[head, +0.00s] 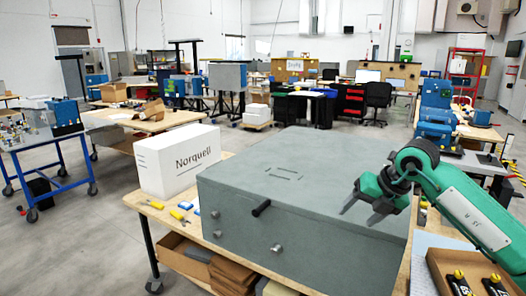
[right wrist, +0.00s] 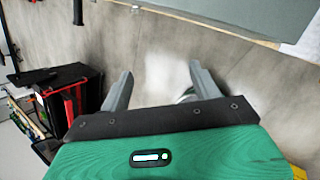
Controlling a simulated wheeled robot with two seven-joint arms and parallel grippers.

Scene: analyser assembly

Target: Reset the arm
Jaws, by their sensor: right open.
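My right arm comes in from the right in the head view. Its green and grey right gripper (head: 360,212) is open and empty, in front of the right part of the large grey analyser case (head: 270,225) as seen from the head. In the right wrist view the two grey fingers of the right gripper (right wrist: 162,84) are spread apart with only floor behind them. A grey flat surface (right wrist: 255,12), perhaps the case, shows at the top right there. My left gripper is not in view.
The case stands on a wooden workbench (head: 133,198). A white Norquell box (head: 178,160) and yellow-handled tools (head: 178,214) lie to its left. A cardboard tray (head: 435,262) with black and yellow tools is at the lower right. A blue cart (head: 48,157) stands far left.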

